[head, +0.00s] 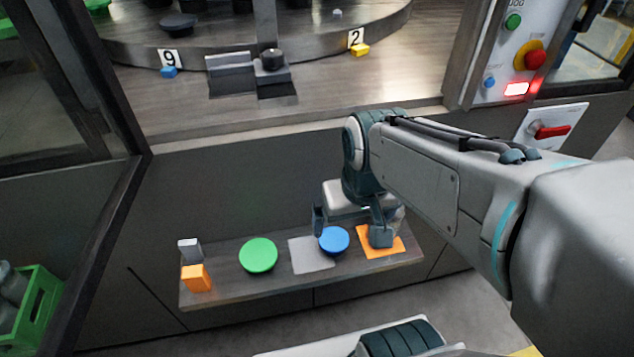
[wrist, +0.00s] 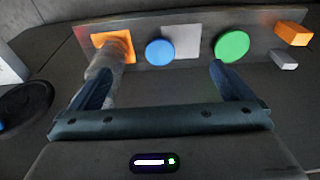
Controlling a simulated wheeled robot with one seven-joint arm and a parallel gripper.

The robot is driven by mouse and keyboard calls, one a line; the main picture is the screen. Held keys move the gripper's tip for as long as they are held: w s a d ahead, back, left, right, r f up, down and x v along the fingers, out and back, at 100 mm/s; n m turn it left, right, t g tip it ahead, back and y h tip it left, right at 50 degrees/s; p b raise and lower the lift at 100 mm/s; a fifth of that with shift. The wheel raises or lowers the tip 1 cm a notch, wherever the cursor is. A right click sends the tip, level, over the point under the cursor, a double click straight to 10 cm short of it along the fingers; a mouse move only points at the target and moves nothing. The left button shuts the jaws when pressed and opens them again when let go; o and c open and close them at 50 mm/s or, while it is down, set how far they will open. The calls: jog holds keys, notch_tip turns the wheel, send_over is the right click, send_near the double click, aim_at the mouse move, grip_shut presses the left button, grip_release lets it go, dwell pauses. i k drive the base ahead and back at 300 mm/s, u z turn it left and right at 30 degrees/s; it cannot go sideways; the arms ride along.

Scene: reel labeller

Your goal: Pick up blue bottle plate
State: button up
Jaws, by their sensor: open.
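The blue bottle plate (head: 334,240) is a round blue disc lying on the shelf between a grey square and an orange square. It also shows in the wrist view (wrist: 159,52), beyond the fingertips and between them. My gripper (head: 349,233) is open and empty above the shelf, its fingers spread to either side of the blue disc as seen from the head. In the wrist view, my gripper (wrist: 160,72) has a clear gap between its fingers and the disc. The height of the fingertips above the disc is hard to tell.
A green disc (head: 258,255), a grey square (head: 311,255), an orange block (head: 197,278) and a grey block (head: 189,250) sit left on the shelf. A grey cylindrical thing (wrist: 113,55), partly hidden, is at the orange square (head: 368,238). The machine's dark panel rises behind.

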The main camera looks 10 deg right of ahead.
aim_at(334, 240)
jog(key=u, duration=1.3)
jog(key=k, duration=0.7)
jog(key=z, duration=1.3)
jog(key=i, duration=0.5)
jog(key=u, duration=0.05)
